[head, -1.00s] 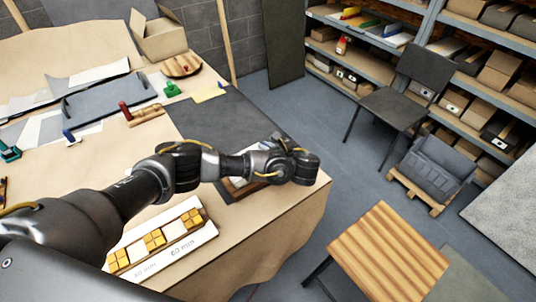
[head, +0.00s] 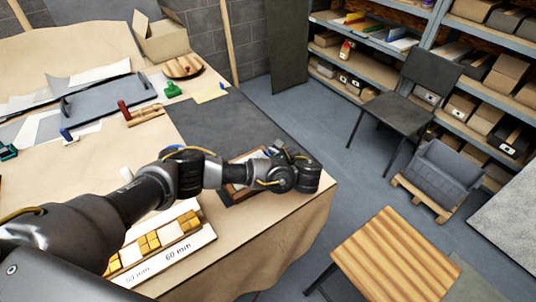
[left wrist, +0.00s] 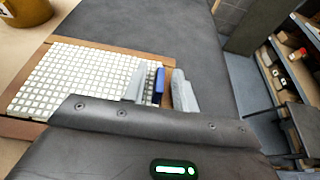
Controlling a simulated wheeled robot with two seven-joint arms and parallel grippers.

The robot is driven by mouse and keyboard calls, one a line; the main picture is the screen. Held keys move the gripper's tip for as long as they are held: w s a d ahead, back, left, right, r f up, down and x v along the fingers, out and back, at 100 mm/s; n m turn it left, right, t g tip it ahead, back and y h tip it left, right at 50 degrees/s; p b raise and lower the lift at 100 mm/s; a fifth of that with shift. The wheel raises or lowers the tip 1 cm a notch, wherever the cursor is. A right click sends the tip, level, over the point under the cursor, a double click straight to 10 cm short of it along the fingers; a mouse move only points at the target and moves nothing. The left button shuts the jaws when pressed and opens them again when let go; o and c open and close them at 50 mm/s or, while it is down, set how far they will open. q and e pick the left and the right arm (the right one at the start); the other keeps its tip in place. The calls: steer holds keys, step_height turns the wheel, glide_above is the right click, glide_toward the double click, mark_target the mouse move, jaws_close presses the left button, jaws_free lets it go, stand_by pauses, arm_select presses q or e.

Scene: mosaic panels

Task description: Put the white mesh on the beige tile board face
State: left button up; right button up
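A board with a brown wooden edge and a grid of small whitish squares on its face (left wrist: 85,75) lies flat in the left wrist view. I cannot tell whether the white mesh is a separate layer on it. In the head view the board (head: 236,188) is partly hidden under my left arm, near the table's right corner. My left gripper (left wrist: 160,90) is over the board's right end. Its two grey fingers stand apart on either side of a small upright blue piece (left wrist: 159,84), with narrow gaps showing. My right gripper is out of view.
The table (head: 255,235) carries a strip of yellow and white squares (head: 165,237), marked 60 mm, at the front. A grey tray (head: 105,97), a round wooden dish (head: 183,67) and a cardboard box (head: 160,38) stand further back. The dark mat (head: 225,125) has bare room.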

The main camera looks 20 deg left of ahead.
arm_select(q)
steer(key=shift+r, duration=0.2)
steer(key=p+v, duration=1.1)
steer(key=v, duration=0.1)
steer(key=shift+f+p, duration=0.15)
steer(key=shift+p, duration=0.25)
